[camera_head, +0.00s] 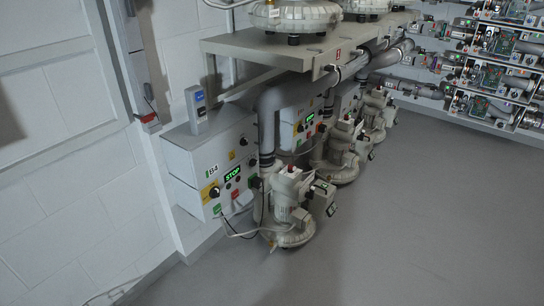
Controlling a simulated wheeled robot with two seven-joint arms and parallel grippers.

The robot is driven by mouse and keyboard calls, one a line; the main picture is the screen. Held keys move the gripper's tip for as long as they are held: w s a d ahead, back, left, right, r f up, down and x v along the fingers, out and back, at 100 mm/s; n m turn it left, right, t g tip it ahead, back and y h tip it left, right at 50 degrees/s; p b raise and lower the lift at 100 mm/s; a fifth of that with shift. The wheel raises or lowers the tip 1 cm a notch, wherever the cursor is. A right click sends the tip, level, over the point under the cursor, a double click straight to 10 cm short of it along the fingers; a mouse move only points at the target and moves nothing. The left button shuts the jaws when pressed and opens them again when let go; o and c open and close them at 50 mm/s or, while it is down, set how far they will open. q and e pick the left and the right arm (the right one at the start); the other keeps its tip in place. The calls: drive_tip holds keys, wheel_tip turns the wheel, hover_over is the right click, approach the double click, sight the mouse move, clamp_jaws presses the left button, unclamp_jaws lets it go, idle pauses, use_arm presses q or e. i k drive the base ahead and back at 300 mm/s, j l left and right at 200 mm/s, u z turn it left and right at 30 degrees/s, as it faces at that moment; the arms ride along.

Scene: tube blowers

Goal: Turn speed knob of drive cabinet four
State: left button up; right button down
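A grey-white drive cabinet (183,158) labelled B4 stands against the left wall. Its front face carries a green lit display (233,174) reading STOP. A black knob on a yellow round plate (211,193) sits at the lower left of the face, below the B4 label (212,170). I take it to be the speed knob; its pointer setting is too small to read. A small red button and a black one show beside and below the display. Neither of my grippers is in view.
A blower (291,205) with cables stands right of the cabinet, close to its face. More cabinets and blowers line up behind, under a grey shelf (262,47). Racks with pipes (490,75) fill the back right. The grey floor (420,210) is clear at right and front.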

sight(253, 162)
drive_tip(key=i+l, duration=0.25)
drive_tip(key=l, duration=0.15)
drive_tip(key=i+l, duration=0.25)
drive_tip(key=l, duration=0.15)
drive_tip(key=i+l+u, duration=0.1)
drive_tip(key=i+l, duration=0.15)
drive_tip(key=l, duration=0.15)
drive_tip(key=i+l, duration=0.25)
drive_tip(key=l, duration=0.15)
drive_tip(key=i+l, duration=0.25)
drive_tip(key=l, duration=0.15)
drive_tip(key=i+l+u, duration=0.1)
drive_tip(key=i+l, duration=0.15)
drive_tip(key=l, duration=0.2)
